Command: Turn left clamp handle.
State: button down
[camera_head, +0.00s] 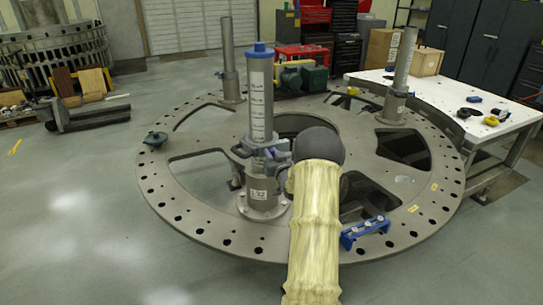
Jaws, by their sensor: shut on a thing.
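The nearest upright post (260,105), grey with a blue cap, stands on the round turret plate (215,232). A dark blue-grey clamp (243,150) goes around its lower part, above a base labelled 132. My arm comes up from the bottom in a yellow sleeve to a dark round wrist. My gripper (277,157) is at the right side of this clamp, shut on what looks like its handle. The wrist and the small size hide the fingertips' exact hold. Two other posts with clamps stand at the back left (227,50) and at the right (403,68).
A blue tool (365,231) lies on the plate's front right rim. A white table (450,98) with small items stands at the right.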

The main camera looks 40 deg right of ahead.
jog(key=m+b, duration=0.2)
jog(key=m, duration=0.1)
jog(key=shift+s+d+f+b, duration=0.1)
jog(key=shift+d+f+b, duration=0.2)
jog(key=shift+b, duration=0.1)
jog(key=m+b, duration=0.1)
jog(key=m, duration=0.3)
jog(key=m+b, duration=0.1)
jog(key=m, duration=0.4)
jog(key=d+f+m, duration=0.1)
jog(key=m, duration=0.4)
jog(key=shift+s+b, duration=0.15)
jog(key=shift+b, duration=0.25)
jog(key=shift+m, duration=0.3)
jog(key=c, duration=1.4)
grip_release()
jog(key=shift+s, duration=0.1)
jog(key=shift+o, duration=0.2)
jog(key=shift+a, duration=0.1)
